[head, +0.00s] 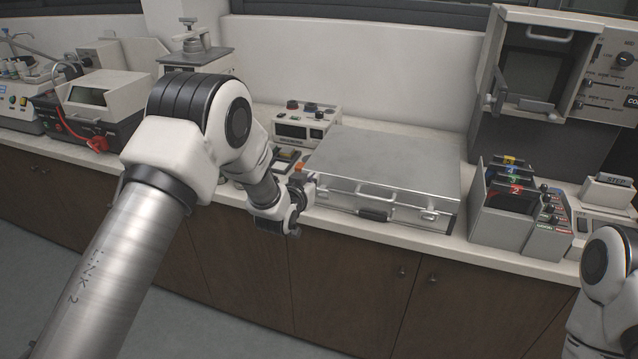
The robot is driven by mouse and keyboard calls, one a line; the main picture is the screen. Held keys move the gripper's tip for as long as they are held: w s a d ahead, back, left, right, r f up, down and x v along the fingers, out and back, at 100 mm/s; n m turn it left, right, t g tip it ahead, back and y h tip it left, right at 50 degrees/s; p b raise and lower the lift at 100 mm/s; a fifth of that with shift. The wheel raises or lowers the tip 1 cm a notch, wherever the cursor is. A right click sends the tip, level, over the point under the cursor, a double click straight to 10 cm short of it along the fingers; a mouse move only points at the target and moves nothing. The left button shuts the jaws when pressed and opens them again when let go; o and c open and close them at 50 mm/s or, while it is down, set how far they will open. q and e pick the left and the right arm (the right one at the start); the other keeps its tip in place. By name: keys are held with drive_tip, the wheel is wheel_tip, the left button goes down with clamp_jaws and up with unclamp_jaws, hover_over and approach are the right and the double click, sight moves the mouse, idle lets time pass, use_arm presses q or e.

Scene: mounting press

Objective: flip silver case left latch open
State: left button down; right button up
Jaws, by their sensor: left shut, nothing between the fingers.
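The silver case (385,168) lies flat and closed on the counter, its handle (374,214) and latches facing the front edge. The right latch (428,215) shows on its front face. The left latch, by the case's front left corner, is at least partly hidden by my left gripper (300,190), and I cannot tell its state. My left gripper is shut and empty, close beside that corner; I cannot tell whether it touches the case. My right arm shows at the lower right edge, with its gripper out of view.
A small instrument with a display (303,128) stands behind the case's left side. A grey rack with numbered slots (503,208) stands right of it. A cabinet with an open front (535,65) is at the back right. The counter's front edge (400,236) runs close before the case.

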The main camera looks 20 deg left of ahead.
use_arm(q)
drive_tip(key=w+f+p, duration=0.1)
drive_tip(key=w+f, duration=0.1)
drive_tip(key=w+f+p, duration=0.2)
drive_tip(key=w+f, duration=0.1)
drive_tip(key=shift+w+d, duration=0.15)
drive_tip(key=shift+w, duration=0.2)
drive_tip(key=shift+s+f+p, duration=0.1)
drive_tip(key=shift+f+p, duration=0.05)
drive_tip(key=shift+p, duration=0.15)
drive_tip(key=shift+f, duration=0.15)
